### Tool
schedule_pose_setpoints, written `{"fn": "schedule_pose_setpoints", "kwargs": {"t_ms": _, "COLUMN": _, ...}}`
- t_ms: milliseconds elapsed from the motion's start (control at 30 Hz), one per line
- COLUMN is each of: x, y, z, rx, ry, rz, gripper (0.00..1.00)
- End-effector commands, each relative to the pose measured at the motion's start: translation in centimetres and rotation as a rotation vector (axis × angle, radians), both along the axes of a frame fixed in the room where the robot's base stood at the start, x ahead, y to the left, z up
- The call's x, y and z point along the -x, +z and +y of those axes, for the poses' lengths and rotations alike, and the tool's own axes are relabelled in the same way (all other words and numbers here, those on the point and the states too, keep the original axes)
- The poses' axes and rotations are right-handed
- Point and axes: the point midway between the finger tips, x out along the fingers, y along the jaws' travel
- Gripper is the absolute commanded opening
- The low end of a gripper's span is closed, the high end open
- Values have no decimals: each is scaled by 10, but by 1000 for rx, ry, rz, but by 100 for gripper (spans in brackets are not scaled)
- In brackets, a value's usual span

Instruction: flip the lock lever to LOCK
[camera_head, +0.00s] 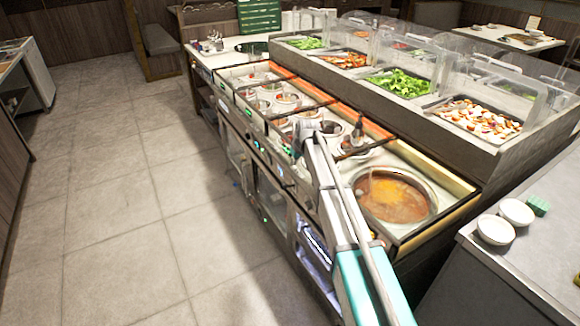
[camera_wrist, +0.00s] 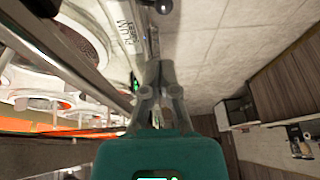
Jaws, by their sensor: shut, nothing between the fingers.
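My gripper (camera_wrist: 159,72) shows in the wrist view with its two grey fingers together and nothing between them. It is beside the front edge of the sauce counter, over the tiled floor. A small dark round knob (camera_wrist: 162,6) shows at the top edge of the wrist view, beyond the fingertips and apart from them. A panel with the word PLUM (camera_wrist: 126,25) is on the counter front, left of the fingers. I cannot make out a lever or a LOCK mark in either view. In the head view, my arm hides part of the counter front, and the fingers cannot be made out.
The sauce counter (camera_head: 233,112) has several wells and a large round pot of orange soup (camera_head: 392,196). A raised salad bar (camera_head: 470,150) with clear guards stands behind it. White bowls (camera_head: 495,230) stand on a grey counter at right. The tiled floor (camera_head: 120,220) at left is clear.

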Motion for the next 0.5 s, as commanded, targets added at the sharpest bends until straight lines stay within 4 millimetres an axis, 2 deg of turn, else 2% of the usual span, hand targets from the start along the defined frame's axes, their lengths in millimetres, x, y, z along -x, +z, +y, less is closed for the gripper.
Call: {"fn": "schedule_pose_setpoints", "kwargs": {"t_ms": 500, "x": -11, "y": -40, "z": 9, "rx": 1, "ry": -1, "rz": 0, "gripper": 0}}
